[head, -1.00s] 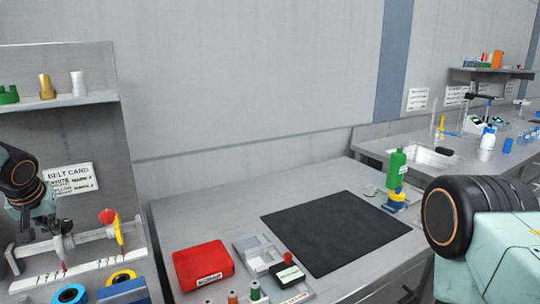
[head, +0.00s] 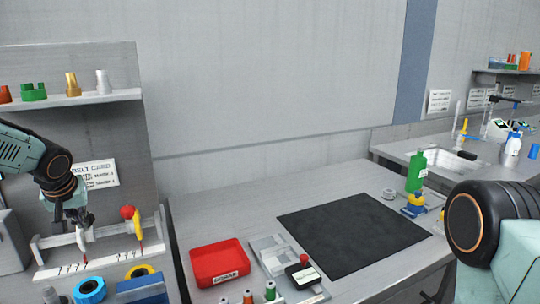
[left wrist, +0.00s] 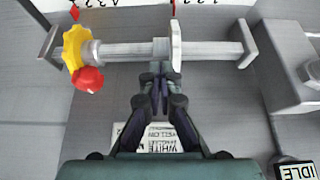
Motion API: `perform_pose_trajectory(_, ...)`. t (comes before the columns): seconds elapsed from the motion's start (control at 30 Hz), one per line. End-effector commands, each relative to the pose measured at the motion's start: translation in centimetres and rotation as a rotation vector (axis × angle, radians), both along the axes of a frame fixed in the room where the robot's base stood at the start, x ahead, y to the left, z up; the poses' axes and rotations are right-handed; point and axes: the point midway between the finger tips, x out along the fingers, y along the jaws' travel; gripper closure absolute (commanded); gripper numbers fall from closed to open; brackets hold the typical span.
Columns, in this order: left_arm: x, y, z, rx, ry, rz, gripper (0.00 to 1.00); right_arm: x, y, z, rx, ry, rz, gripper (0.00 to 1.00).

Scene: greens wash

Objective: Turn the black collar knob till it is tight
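My left gripper (head: 80,222) is at the metal rail (head: 110,231) on the bench at left. In the left wrist view the rail (left wrist: 215,49) runs across the top, with a grey collar (left wrist: 161,48) and a pale upright plate (left wrist: 175,45) on it. My left gripper's dark fingers (left wrist: 158,70) converge right at the collar's near side. I cannot make out the black collar knob; the fingers cover that spot, so whether they are shut on it is unclear. A yellow knob (left wrist: 75,47) and red ball (left wrist: 88,79) sit at the rail's left end. My right gripper is out of view.
A belt card (head: 100,173) is on the panel behind the rail, under a shelf (head: 85,98) of coloured parts. Yellow (head: 128,273) and blue (head: 90,290) rolls lie in front. A red bin (head: 219,262) and black mat (head: 350,234) are to the right.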

Motion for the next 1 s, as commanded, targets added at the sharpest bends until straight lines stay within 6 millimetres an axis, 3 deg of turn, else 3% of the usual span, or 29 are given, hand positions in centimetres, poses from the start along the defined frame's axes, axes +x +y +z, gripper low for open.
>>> perform_pose_trajectory(0.43, 1.10, -0.70, 0.57, 0.005, -0.014, -0.002, 1.00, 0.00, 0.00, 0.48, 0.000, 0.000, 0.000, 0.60)
perform_pose_trajectory(1.0, 1.06, -0.91, 0.53, 0.006, -0.016, -0.003, 1.00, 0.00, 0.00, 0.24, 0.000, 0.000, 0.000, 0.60)
